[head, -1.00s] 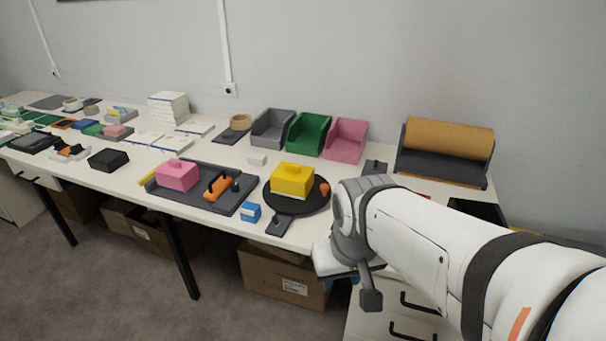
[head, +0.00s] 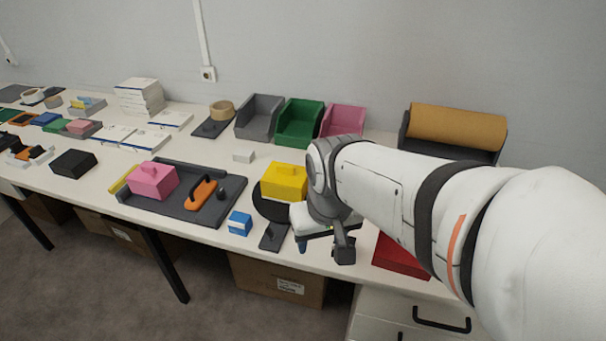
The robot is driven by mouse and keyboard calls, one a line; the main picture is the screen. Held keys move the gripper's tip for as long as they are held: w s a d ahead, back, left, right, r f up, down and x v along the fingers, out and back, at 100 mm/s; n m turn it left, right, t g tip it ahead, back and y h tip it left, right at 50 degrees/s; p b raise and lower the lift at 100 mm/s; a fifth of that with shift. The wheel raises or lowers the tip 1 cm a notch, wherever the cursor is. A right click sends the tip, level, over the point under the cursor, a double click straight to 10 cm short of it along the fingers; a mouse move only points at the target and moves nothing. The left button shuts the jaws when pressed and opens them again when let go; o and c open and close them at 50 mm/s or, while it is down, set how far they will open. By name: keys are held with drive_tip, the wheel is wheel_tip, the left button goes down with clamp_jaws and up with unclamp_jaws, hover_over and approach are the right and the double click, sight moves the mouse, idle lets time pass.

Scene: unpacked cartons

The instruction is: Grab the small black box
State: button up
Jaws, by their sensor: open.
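The small black box (head: 74,163) lies on the white table (head: 95,190) at the left, near the front edge. My gripper (head: 322,246) hangs at the table's front edge, right of centre, far to the right of the black box. Its fingers are small and partly hidden by the wrist. Nothing is seen held in it. My arm covers part of the round black board.
Between them stand a dark tray (head: 232,193) with a pink box (head: 153,181) and an orange-handled tool (head: 201,195), a blue box (head: 240,223) and a yellow box (head: 284,182). Bins (head: 299,123) stand behind. A red box (head: 402,256) lies right of my gripper.

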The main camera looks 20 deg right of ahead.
drive_tip(key=o, duration=0.4)
drive_tip(key=w+d+f+m, duration=0.1)
drive_tip(key=w+d+f, duration=0.1)
drive_tip(key=w+d+f+m+g, duration=0.1)
drive_tip(key=w+f, duration=0.1)
drive_tip(key=w, duration=0.1)
drive_tip(key=w+d+f+m, duration=0.1)
drive_tip(key=w+d, duration=0.1)
drive_tip(key=shift+w+d+f+m+p, duration=0.3)
drive_tip(key=shift+w+f+m, duration=0.1)
drive_tip(key=shift+o, duration=0.2)
drive_tip(key=w+d+f+m, duration=0.1)
drive_tip(key=d+f, duration=0.1)
drive_tip(key=w+d+f+m+g, duration=0.1)
drive_tip(key=d+f, duration=0.1)
drive_tip(key=w+d+f+m, duration=0.1)
drive_tip(key=f, duration=0.2)
drive_tip(key=shift+w+d, duration=0.3)
drive_tip(key=shift+d, duration=0.1)
drive_tip(key=shift+a+f+p, duration=0.1)
drive_tip(key=shift+f+p, duration=0.2)
drive_tip(key=shift+f, duration=3.55)
